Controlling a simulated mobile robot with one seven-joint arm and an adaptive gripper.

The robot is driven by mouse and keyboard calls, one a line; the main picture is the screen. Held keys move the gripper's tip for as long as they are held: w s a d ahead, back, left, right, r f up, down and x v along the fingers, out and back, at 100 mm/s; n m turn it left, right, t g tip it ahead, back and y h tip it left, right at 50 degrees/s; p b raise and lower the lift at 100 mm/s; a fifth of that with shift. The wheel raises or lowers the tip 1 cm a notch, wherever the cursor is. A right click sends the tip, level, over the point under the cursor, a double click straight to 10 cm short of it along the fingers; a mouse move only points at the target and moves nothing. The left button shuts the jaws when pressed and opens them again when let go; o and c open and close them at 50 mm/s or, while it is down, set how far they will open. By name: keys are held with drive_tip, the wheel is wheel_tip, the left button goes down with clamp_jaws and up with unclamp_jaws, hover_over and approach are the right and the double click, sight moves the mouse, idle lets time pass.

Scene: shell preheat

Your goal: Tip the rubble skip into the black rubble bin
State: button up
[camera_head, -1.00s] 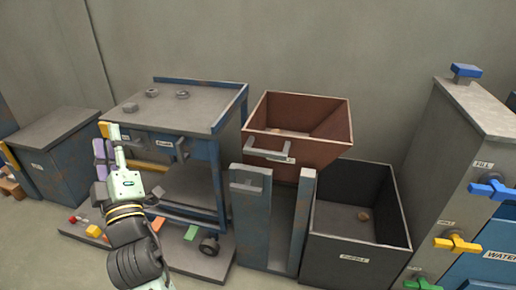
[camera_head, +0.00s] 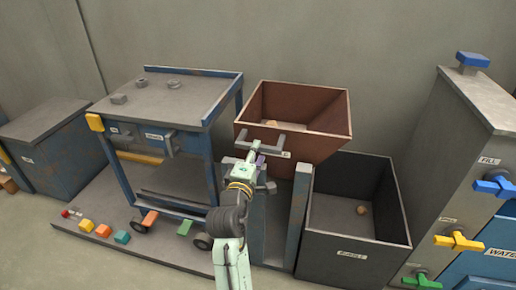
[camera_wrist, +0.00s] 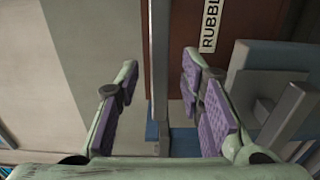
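The rubble skip (camera_head: 325,118) is an open red-brown hopper on a grey-blue stand and looks upright. A small lump lies inside it. Its grey handle (camera_head: 283,131) sticks out at the front. The black rubble bin (camera_head: 345,257) stands to the right of and below the skip, open at the top, with a small lump on its floor. My gripper (camera_head: 257,158) is just in front of the skip's handle. In the wrist view my gripper (camera_wrist: 160,68) is open, with purple pads apart. A grey bar (camera_wrist: 159,60) shows between the fingers; contact cannot be told. The skip's label (camera_wrist: 210,25) is beside it.
A blue workbench (camera_head: 185,95) with nuts on top stands left of the skip. Several coloured blocks (camera_head: 121,237) lie on the low platform. A grey cabinet (camera_head: 465,130) with coloured valve handles stands right of the bin. The stand's upright post (camera_head: 299,215) is close to my gripper.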

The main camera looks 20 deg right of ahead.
drive_tip(key=shift+x, duration=1.65)
clamp_jaws()
